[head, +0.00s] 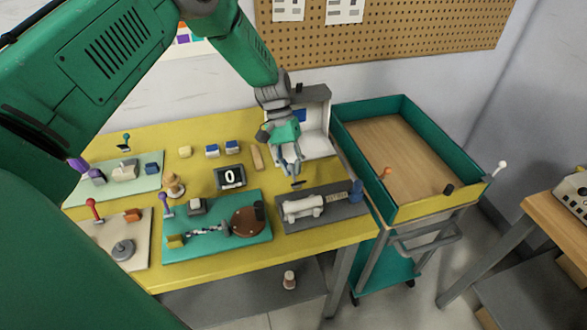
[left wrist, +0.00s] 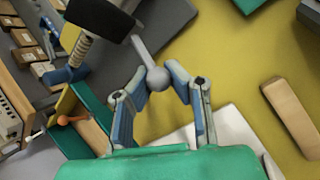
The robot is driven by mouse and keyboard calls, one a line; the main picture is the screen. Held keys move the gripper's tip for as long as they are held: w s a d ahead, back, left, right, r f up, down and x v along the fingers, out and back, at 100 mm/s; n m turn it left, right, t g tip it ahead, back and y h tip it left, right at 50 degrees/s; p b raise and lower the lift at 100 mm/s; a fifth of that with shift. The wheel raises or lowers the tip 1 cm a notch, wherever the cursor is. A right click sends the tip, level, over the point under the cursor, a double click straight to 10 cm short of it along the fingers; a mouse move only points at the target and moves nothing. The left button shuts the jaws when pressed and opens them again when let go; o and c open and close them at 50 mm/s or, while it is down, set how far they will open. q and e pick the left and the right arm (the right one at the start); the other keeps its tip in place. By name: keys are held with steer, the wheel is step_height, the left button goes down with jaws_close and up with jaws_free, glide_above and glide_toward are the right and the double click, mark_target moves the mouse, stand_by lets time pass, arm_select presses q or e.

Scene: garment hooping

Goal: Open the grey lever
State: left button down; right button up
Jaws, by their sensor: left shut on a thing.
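The grey lever (left wrist: 146,54) shows in the left wrist view as a thin grey stem with a round grey ball at its end. The stem runs up and left toward a black part (left wrist: 100,14). My left gripper (left wrist: 160,74) is shut on the ball, one blue-grey fingertip at each side. In the head view my left gripper (head: 291,172) points down at the back edge of the grey board (head: 335,211); the fingers hide most of the lever there. My right gripper is not in view.
A teal board (head: 230,248) with a brown disc lies left of the grey board. A white open box (head: 315,143) stands behind my gripper. A wooden block (head: 257,157) lies to its left. A green-walled tray cart (head: 410,155) stands right of the yellow table (head: 215,120).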

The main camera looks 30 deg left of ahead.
arm_select(q)
steer(key=shift+a, duration=0.1)
steer(key=c, duration=1.6)
jaws_free()
steer(key=shift+s, duration=0.1)
steer(key=shift+o, duration=0.9)
steer(key=shift+a, duration=0.1)
steer(key=v, duration=1.2)
steer(key=shift+a, duration=0.1)
